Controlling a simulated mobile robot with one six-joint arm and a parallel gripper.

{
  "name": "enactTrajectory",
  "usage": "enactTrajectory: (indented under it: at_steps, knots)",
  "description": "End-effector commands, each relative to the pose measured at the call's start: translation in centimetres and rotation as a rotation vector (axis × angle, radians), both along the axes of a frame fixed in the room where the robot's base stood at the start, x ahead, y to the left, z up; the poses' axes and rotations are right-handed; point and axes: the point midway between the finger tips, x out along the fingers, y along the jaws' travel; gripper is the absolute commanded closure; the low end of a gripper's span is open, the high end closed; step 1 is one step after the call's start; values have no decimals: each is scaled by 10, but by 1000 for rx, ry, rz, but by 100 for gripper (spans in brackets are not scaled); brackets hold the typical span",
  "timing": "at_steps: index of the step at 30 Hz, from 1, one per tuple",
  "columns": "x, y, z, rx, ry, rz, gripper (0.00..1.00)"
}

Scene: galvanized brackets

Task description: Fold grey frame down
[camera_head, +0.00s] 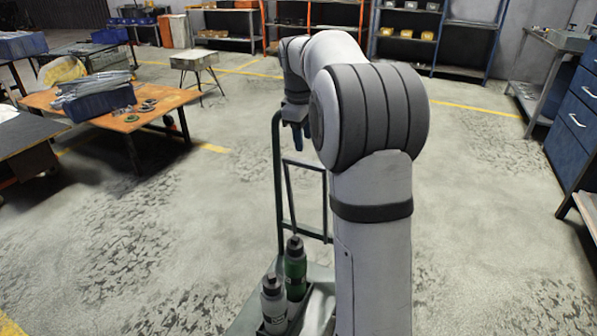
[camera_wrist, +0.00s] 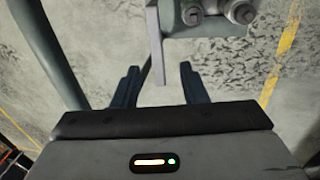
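The grey frame (camera_head: 279,190) is a tubular upright hoop rising from a flat trolley in the head view. It stands about upright, with a smaller inner frame low between its sides. My arm hides its top right part. My gripper (camera_head: 297,136) is at the top of the frame, pointing down. In the wrist view my gripper (camera_wrist: 160,84) has its two dark blue fingers apart, with no tube clearly held between them. A thick grey tube of the frame (camera_wrist: 52,58) runs along the left, apart from the fingers. Whether the gripper touches the frame's top bar is hidden.
The trolley platform (camera_wrist: 210,28) carries a green bottle (camera_head: 295,272) and a grey-white bottle (camera_head: 273,303). An orange-topped table (camera_head: 150,105) stands to the left, a blue drawer cabinet (camera_head: 578,125) to the right. Shelves line the back. The floor around the trolley is open.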

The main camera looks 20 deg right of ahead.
Motion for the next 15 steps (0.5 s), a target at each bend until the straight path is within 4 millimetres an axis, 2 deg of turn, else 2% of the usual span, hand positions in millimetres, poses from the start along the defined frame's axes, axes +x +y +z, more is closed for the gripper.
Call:
enactTrajectory:
  at_steps: [5, 15]
  knots:
    - [8, -6, -17, -5, 5, 19, 61]
    - [14, -11, -69, -4, 6, 18, 61]
